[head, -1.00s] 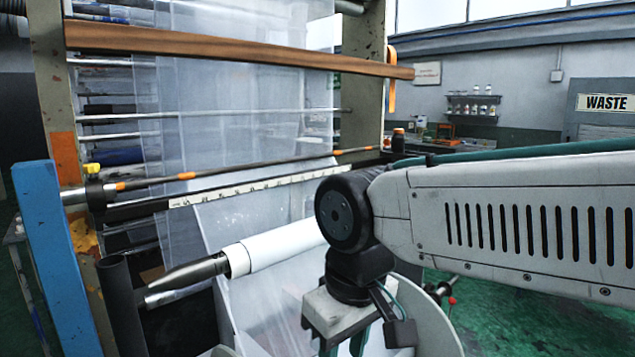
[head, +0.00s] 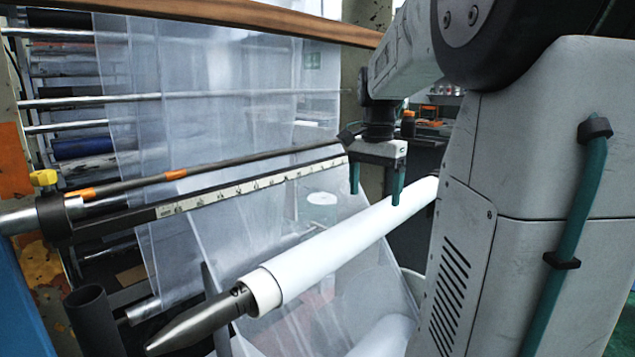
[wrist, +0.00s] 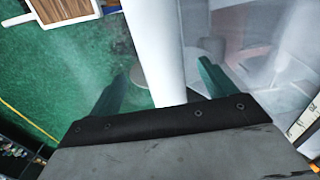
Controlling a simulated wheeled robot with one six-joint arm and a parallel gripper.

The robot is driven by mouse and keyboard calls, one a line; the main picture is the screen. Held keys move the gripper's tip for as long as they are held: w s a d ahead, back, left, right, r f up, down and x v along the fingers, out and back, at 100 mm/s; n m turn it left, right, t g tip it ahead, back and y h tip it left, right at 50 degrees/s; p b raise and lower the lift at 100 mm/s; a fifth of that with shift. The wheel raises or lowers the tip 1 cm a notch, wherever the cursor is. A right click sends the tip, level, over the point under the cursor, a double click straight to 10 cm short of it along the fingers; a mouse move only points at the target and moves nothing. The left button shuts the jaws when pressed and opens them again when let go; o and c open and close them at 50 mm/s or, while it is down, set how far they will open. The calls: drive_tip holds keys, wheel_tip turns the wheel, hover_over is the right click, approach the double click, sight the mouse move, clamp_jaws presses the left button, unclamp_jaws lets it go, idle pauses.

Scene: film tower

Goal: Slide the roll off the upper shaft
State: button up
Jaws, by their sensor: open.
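The white roll (head: 340,240) sits on the upper shaft (head: 205,322), whose bare metal tapered end sticks out at the lower left in the head view. A core edge shows at the roll's near end. My gripper (head: 376,190) is open, pointing down, with its green fingers just above the far half of the roll. In the wrist view the roll (wrist: 155,50) runs between the two spread fingers of my gripper (wrist: 163,80). I cannot tell whether either finger touches it. The roll's far end is hidden behind my arm in the head view.
Clear film (head: 220,130) hangs behind and below the roll. A ruler bar (head: 250,185) and a thin rod with orange bands (head: 175,175) run behind it. A dark upright tube (head: 92,315) and a blue post (head: 15,300) stand at the left.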

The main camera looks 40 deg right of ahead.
sight(252, 278)
drive_tip(key=shift+d+f, duration=0.25)
drive_tip(key=shift+d, duration=0.05)
drive_tip(key=shift+f, duration=3.6)
drive_tip(key=c, duration=1.6)
drive_tip(key=shift+s+a+r, duration=0.1)
drive_tip(key=shift+s+a, duration=0.1)
drive_tip(key=shift+a, duration=2.5)
drive_tip(key=shift+s+a, duration=0.15)
drive_tip(key=shift+a, duration=2.5)
drive_tip(key=shift+s+a+r, duration=0.1)
drive_tip(key=shift+s+a, duration=0.1)
drive_tip(key=shift+a, duration=2.6)
drive_tip(key=shift+s+a, duration=0.2)
drive_tip(key=shift+a, duration=2.45)
drive_tip(key=shift+s+a, duration=0.25)
drive_tip(key=shift+a, duration=2.35)
drive_tip(key=shift+s+a, duration=0.2)
drive_tip(key=shift+a, duration=2.45)
